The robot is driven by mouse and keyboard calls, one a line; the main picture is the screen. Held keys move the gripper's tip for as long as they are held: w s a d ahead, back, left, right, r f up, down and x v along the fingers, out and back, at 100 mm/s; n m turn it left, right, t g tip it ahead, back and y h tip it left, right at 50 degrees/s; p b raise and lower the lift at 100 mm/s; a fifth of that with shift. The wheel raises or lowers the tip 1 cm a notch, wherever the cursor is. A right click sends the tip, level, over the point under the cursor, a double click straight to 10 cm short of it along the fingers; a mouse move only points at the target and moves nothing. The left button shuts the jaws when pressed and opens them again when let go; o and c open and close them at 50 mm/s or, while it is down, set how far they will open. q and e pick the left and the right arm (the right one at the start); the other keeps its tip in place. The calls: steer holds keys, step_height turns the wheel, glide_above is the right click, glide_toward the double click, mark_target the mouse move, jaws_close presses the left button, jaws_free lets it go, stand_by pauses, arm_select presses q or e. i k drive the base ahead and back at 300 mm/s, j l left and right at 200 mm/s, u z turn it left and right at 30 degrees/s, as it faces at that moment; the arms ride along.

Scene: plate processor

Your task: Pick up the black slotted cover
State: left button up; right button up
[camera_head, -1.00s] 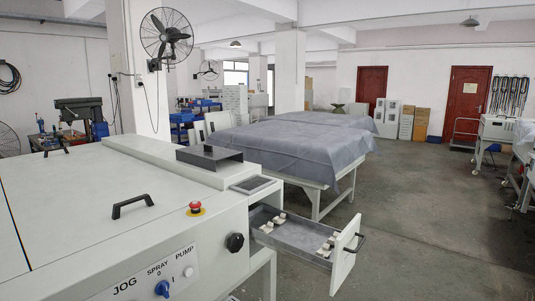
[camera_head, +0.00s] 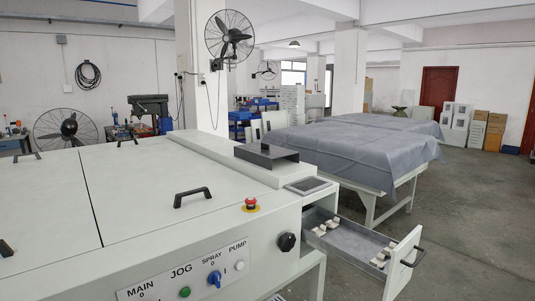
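A black, low rectangular box-like piece (camera_head: 266,156) lies on the raised right-hand ledge of the white plate processor (camera_head: 140,200). It may be the black slotted cover; no slots can be made out at this size. Nothing touches it from above. Neither of my grippers shows in the head view.
An open drawer (camera_head: 350,245) with small white pieces sticks out at the processor's right front. A red emergency button (camera_head: 250,204), a black knob (camera_head: 287,242) and a black lid handle (camera_head: 192,197) stand out from the processor. A cloth-covered table (camera_head: 350,152) stands behind. Floor at right is clear.

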mark_target(262, 155)
steer(key=i+l+z, duration=0.15)
steer(key=l, duration=0.2)
steer(key=i+l+z, duration=0.15)
steer(key=l, duration=0.2)
steer(key=i+l+z, duration=0.2)
steer(key=l+z, duration=0.2)
steer(key=i+l+z, duration=0.65)
steer(key=i, duration=0.2)
steer(key=i+l+z, duration=0.2)
steer(key=i+z, duration=0.15)
steer(key=i, duration=0.2)
steer(key=i+u, duration=0.2)
steer(key=i, duration=0.45)
steer(key=i+l+u, duration=0.25)
steer(key=i, duration=0.4)
steer(key=i+j+u, duration=0.15)
steer(key=i+u, duration=1.85)
steer(key=u, duration=0.2)
steer(key=i+l+u, duration=0.25)
steer(key=i+u, duration=0.15)
steer(key=i+l+u, duration=0.35)
